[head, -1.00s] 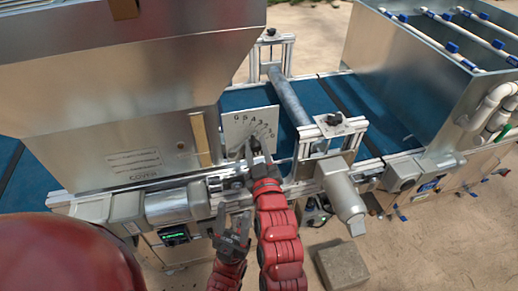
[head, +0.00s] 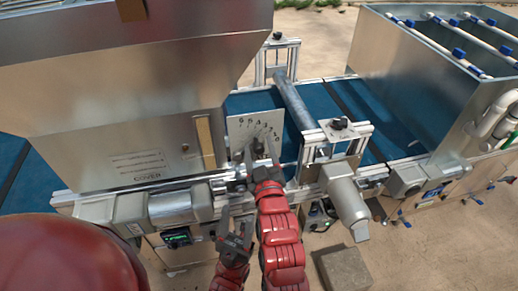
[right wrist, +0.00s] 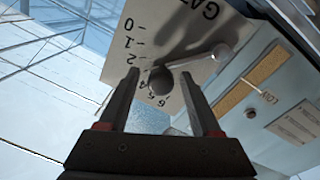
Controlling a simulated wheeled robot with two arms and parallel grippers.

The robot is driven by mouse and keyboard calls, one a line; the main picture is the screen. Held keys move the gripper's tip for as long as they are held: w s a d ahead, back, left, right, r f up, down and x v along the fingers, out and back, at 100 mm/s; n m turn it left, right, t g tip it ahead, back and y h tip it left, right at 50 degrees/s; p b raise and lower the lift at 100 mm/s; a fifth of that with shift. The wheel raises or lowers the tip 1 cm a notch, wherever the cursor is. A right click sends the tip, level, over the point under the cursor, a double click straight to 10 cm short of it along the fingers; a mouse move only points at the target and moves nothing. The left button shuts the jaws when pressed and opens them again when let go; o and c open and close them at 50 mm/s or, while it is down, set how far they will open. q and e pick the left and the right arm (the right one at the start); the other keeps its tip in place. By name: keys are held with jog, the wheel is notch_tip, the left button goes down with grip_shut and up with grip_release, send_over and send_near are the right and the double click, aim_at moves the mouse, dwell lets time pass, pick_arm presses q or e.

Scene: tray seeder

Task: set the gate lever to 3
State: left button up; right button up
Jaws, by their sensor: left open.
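The gate plate (head: 238,128) is a pale plate with a scale of numbers, on the side of the hopper. In the right wrist view the plate (right wrist: 190,30) appears upside down, with 0, 1 and 2 along one side and 4, 5 and 6 nearer the jaws. The lever's grey arm runs from its pivot to a dark round knob (right wrist: 160,81), which appears close to the 4; the 3 is not clearly visible. My right gripper (head: 254,155) is open, its fingertips on either side of the knob with gaps showing. My left gripper (head: 236,228) is open and empty, lower down.
The metal hopper (head: 100,110) stands to the left of the plate. A blue belt (head: 240,102) runs behind it, with a roller (head: 295,105) across. A grey motor (head: 345,205) sticks out to the right of my right arm. A block (head: 343,270) lies on the ground.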

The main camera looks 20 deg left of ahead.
jog(key=p+v, duration=0.8)
jog(key=v, duration=0.9)
jog(key=shift+s, duration=0.2)
jog(key=shift+f, duration=0.1)
